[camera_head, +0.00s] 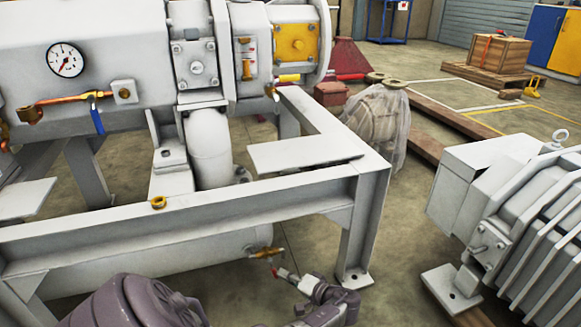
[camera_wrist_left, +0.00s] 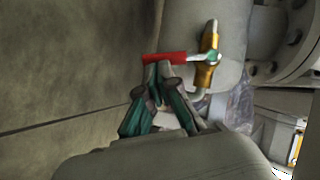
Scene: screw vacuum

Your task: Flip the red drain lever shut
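The red drain lever (camera_wrist_left: 168,57) lies across the picture in the left wrist view, joined at its right end to the brass drain valve (camera_wrist_left: 207,62). In the head view the gripper (camera_head: 298,280) comes up from below. My right gripper is not in view.
The grey steel frame (camera_head: 200,222) runs above the valve, with its leg (camera_head: 358,235) just right of my left gripper. The cylinder (camera_head: 190,262) lies behind the valve. A finned grey motor (camera_head: 520,220) stands at the right. Bare floor lies between.

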